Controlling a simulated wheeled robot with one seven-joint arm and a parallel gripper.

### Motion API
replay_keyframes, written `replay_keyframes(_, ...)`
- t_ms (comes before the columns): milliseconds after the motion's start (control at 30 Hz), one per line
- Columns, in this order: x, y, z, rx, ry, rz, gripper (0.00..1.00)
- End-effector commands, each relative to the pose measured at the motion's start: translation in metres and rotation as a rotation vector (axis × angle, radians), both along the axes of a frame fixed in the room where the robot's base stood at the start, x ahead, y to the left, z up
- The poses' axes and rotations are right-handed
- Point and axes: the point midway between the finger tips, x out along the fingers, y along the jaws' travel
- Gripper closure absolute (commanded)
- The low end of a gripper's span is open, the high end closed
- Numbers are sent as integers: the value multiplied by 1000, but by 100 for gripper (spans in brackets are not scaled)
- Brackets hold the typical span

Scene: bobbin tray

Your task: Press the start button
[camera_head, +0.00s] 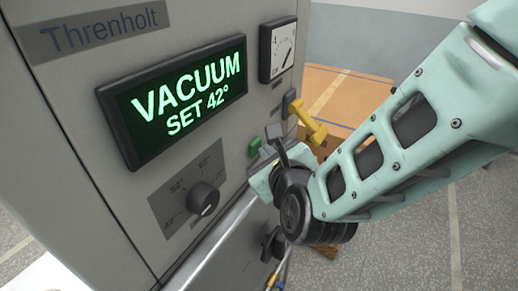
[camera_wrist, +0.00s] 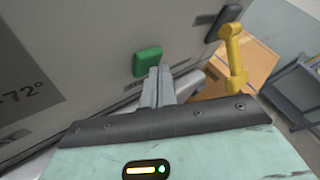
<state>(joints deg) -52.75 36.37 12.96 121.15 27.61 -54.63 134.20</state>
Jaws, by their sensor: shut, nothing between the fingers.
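The green start button (camera_head: 254,147) sticks out of the grey machine's front panel, right of the dial knob. It also shows in the wrist view as a green rounded block (camera_wrist: 147,61). My gripper (camera_head: 274,134) is shut and empty, close to the button on its right. In the wrist view the closed fingertips (camera_wrist: 159,73) appear just below and right of the button, overlapping its lower edge in the picture. I cannot tell whether they touch it. The machine's display (camera_head: 178,98) reads "VACUUM SET 42°".
A yellow lever (camera_head: 307,118) juts out right of the button, near my gripper; it also shows in the wrist view (camera_wrist: 234,58). A dial knob (camera_head: 204,197) sits lower left, a gauge (camera_head: 279,49) above. A dark cart (camera_wrist: 298,92) stands at the right of the wrist view.

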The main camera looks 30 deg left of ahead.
Motion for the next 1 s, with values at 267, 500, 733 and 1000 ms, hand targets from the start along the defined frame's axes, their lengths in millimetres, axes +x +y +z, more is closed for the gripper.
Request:
replay_keyframes(267, 0, 3, 1, 2, -1, 0, 100)
replay_keyframes(500, 0, 2, 1, 2, 0, 1, 100)
replay_keyframes(733, -1, -8, -1, 3, -1, 1, 100)
replay_keyframes(1000, -2, -15, 1, 1, -1, 2, 100)
